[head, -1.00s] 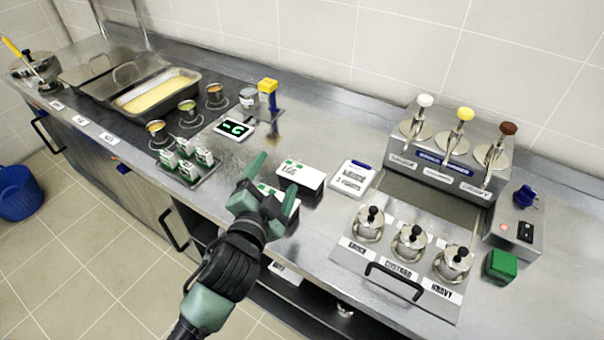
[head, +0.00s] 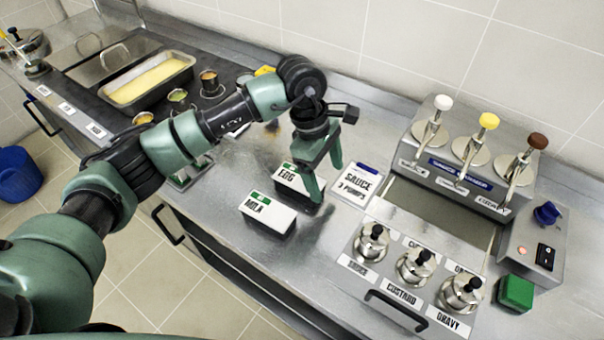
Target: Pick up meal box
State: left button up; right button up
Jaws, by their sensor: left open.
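Two white boxes with green marks lie on the steel counter. The one labelled EGG (head: 288,180) is farther back; the one labelled MILK (head: 267,214) is nearer the front edge. Which is the meal box the frames do not say. My left gripper (head: 326,178) points down at the right end of the EGG box, its green fingers apart. The near finger overlaps that box's right end in the picture; whether it touches cannot be told. My right gripper is out of view.
A SAUCE 3 PUMPS card (head: 355,186) lies just right of my left gripper. A pump dispenser (head: 460,160) and lidded pots (head: 415,265) stand at right. A tray of yellow food (head: 145,82) sits at the back left. My left arm hides part of the counter.

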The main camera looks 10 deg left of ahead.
aim_at(300, 179)
pick_arm(q)
jog(key=w+a+y, duration=0.1)
jog(key=a, duration=0.1)
jog(key=w+a+y, duration=0.1)
jog(key=a, duration=0.1)
jog(key=a+y, duration=0.1)
jog(key=a, duration=0.1)
jog(key=shift+w+a+r, duration=0.2)
jog(key=shift+w+r, duration=0.05)
jog(key=shift+w, duration=0.15)
jog(key=f+p, duration=0.1)
jog(key=f, duration=0.1)
jog(key=f+p, duration=0.1)
jog(key=f, duration=0.1)
jog(key=f+p, duration=0.1)
jog(key=f, duration=0.1)
jog(key=shift+s+f, duration=0.15)
jog(key=shift+s, duration=0.15)
jog(key=shift+f, duration=0.4)
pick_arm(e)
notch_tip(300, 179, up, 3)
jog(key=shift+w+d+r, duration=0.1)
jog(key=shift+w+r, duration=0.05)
pick_arm(q)
jog(key=shift+c, duration=0.3)
jog(key=shift+w, duration=0.1)
grip_shut()
jog(key=shift+r, duration=0.15)
